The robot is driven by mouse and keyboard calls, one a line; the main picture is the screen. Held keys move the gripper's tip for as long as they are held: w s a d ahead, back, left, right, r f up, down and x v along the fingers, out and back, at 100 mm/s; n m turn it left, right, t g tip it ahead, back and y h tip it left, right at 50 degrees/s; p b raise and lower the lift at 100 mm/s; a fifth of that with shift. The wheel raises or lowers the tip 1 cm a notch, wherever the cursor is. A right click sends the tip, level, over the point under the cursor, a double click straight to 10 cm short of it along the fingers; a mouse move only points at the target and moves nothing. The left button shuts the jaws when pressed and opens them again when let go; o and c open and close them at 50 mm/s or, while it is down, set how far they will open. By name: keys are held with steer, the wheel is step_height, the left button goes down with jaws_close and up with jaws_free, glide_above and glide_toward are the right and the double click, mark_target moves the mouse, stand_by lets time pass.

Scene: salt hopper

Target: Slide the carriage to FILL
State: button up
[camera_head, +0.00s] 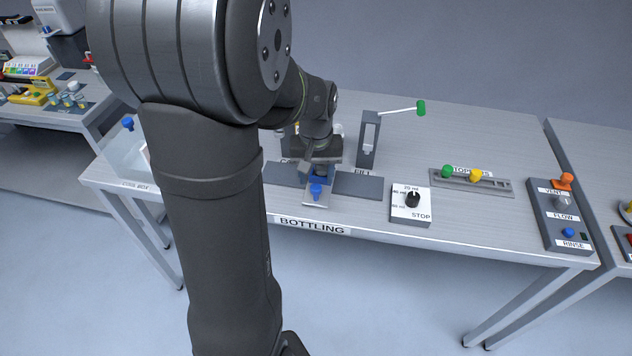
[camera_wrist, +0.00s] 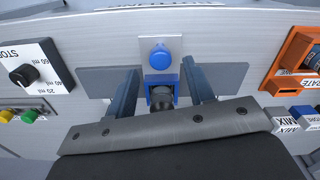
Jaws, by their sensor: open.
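The carriage (camera_head: 317,200) is a small light plate with a blue knob (camera_head: 316,189) at its front and a blue holder behind it. It sits on the grey track between a partly hidden label on the left and the FILL label (camera_head: 362,172) on the right. The wrist view shows the carriage's blue knob (camera_wrist: 160,57) and its blue holder (camera_wrist: 161,80), with a dark round thing in or behind it. My gripper (camera_wrist: 160,72) is open, one finger on each side of the holder; I cannot tell if either touches. In the head view my gripper (camera_head: 319,172) hides the carriage's back.
A grey post with a green-tipped lever (camera_head: 421,107) stands behind FILL. A dial box (camera_head: 411,205) marked STOP is right of the track, with a stoppers rail (camera_head: 500,186) beyond. A clear box (camera_head: 124,160) stands at the left. The table's front edge is close.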

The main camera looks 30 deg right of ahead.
mark_target(316, 187)
steer(key=shift+f, duration=1.6)
steer(key=shift+c, duration=0.2)
jaws_close()
steer(key=shift+s+d, duration=4)
steer(key=shift+d, duration=0.1)
steer(key=shift+r, duration=0.1)
steer(key=shift+o, duration=0.2)
jaws_free()
steer(key=shift+s+d, duration=0.1)
